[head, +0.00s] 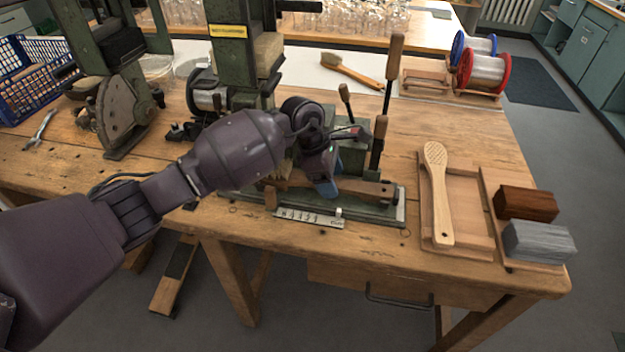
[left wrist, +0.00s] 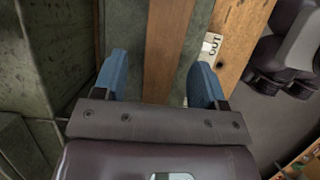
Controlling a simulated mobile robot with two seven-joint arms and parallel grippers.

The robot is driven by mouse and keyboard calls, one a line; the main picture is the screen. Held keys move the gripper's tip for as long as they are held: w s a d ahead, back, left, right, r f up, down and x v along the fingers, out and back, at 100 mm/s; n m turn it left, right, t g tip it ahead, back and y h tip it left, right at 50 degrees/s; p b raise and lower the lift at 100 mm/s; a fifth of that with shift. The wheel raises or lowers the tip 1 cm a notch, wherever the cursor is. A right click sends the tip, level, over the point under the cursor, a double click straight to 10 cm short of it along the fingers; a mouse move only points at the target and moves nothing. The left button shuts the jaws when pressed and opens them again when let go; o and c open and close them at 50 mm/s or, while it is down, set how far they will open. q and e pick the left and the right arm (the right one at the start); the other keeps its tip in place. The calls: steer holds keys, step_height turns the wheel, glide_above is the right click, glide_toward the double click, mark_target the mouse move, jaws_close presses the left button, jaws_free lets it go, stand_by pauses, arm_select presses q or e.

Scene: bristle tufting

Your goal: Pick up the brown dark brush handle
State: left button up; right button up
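The dark brown brush handle (head: 362,187) lies lengthwise on the green bed of the tufting machine (head: 383,210), near the table's front edge. My left gripper (head: 326,183) is low over the handle, and its wrist hides part of the machine behind it. In the left wrist view the brown handle (left wrist: 168,45) runs between the two blue fingers of the left gripper (left wrist: 160,72). The fingers are wide apart, with a gap on each side of the handle. Whether the fingertips reach below its top is unclear. My right gripper is not in view.
A pale wooden paddle brush (head: 437,195) rests on a wooden tray (head: 475,235) at the right. A dark brown block (head: 526,204) and a grey block (head: 539,242) sit beside it. Wood-gripped levers (head: 380,140) rise close to the gripper. A metal scale (head: 308,217) edges the machine.

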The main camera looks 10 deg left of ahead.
arm_select(q)
steer(key=c, duration=1)
steer(key=shift+r, duration=0.1)
